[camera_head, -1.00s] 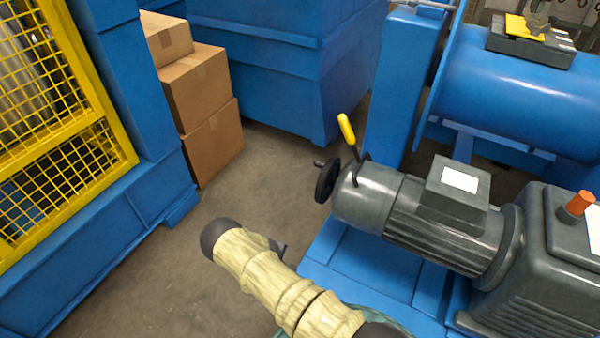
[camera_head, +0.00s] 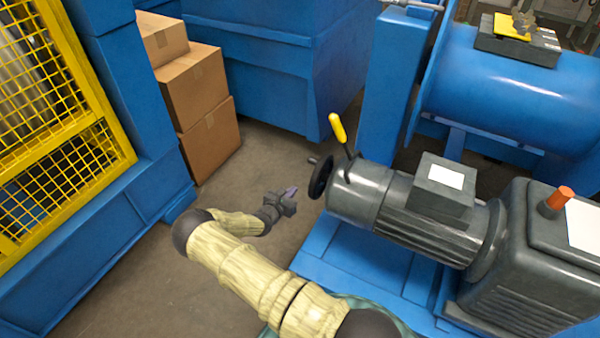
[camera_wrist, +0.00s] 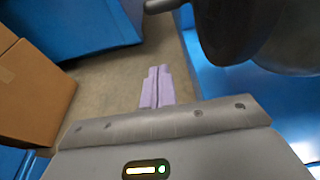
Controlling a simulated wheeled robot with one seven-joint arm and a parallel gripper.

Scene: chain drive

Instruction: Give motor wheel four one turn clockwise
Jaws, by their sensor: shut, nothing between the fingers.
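The black handwheel (camera_head: 320,177) sits on the left end of the grey motor (camera_head: 400,200), with a small crank knob (camera_head: 313,160) sticking out on its far left side. No number shows on it. My gripper (camera_head: 292,191) is just left of the wheel, apart from it, with its purple fingers pointing right. In the wrist view the fingers (camera_wrist: 157,87) are together with nothing between them. The wheel (camera_wrist: 245,30) fills the upper right there, and its crank knob (camera_wrist: 163,5) shows at the top edge beyond the fingertips.
A yellow-handled lever (camera_head: 338,128) rises from the motor just behind the wheel. A blue base (camera_head: 340,250) lies under the motor. Cardboard boxes (camera_head: 209,140) and a yellow mesh guard (camera_head: 60,130) stand to the left. Bare floor (camera_head: 240,170) lies between them and the wheel.

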